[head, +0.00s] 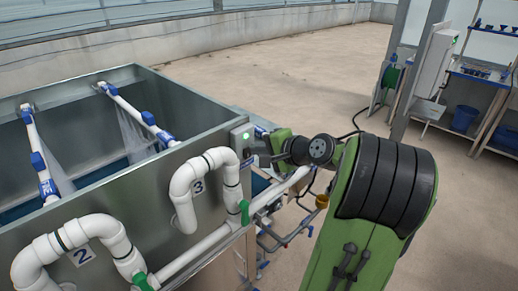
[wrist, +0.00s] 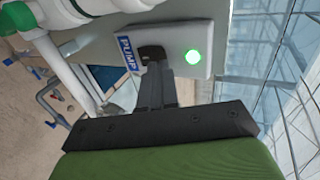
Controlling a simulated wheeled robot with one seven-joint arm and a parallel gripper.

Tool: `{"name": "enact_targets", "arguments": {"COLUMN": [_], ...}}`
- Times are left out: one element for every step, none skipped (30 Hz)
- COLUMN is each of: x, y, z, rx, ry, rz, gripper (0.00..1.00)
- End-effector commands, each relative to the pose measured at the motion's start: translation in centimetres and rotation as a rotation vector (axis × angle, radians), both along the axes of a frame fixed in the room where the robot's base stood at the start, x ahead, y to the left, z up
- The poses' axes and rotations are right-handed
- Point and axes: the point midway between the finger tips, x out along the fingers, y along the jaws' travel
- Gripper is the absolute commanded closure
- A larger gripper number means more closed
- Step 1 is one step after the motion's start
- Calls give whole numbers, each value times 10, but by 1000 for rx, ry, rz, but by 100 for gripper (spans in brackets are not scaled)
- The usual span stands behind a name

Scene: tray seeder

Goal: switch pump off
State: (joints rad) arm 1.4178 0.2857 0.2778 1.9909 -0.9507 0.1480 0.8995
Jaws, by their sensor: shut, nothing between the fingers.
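The pump switch box is a pale grey box on the tank's corner (head: 241,142), and it fills the upper middle of the wrist view (wrist: 198,35). It carries a blue PUMP label (wrist: 127,56) and a lit green lamp (wrist: 193,56), which also glows in the head view (head: 246,136). A dark switch knob (wrist: 150,50) sits between label and lamp. My gripper (wrist: 157,68) is shut with nothing held. Its fingertips are at the knob and partly cover it; I cannot tell if they touch. In the head view the fingers are small at the box.
The metal tank (head: 190,105) holds white pipes with blue fittings and visible spray. White pipe bends (head: 183,195) and green valve handles (head: 244,212) stand out from its front wall, close to my arm. Open floor (head: 270,75) lies behind. A bench with a blue bin (head: 463,118) stands far right.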

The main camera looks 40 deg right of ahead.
Motion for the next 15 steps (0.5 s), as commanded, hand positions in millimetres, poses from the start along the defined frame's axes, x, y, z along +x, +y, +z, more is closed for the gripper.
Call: {"name": "enact_targets", "arguments": {"x": [3,4,5,5,5,5,5,5,5,5,5,5,6,7,8], "y": [0,0,0,0,0,0,0,0,0,0,0,0,0,1,1], "z": [1,1,1,1,1,1,1,1,1,1,1,2,2,4,6], "rx": [0,0,0,1,0,0,1,1,1,1,1,1,0,0,0], "ry": [-1,-1,0,0,0,0,0,0,0,0,0,2,6,12,22], "rz": [1,1,0,0,-1,-1,0,0,0,0,0,0,1,1,2], "gripper": [100,100,100,100,100,100,100,100,100,100,100,100,100,100,100]}}
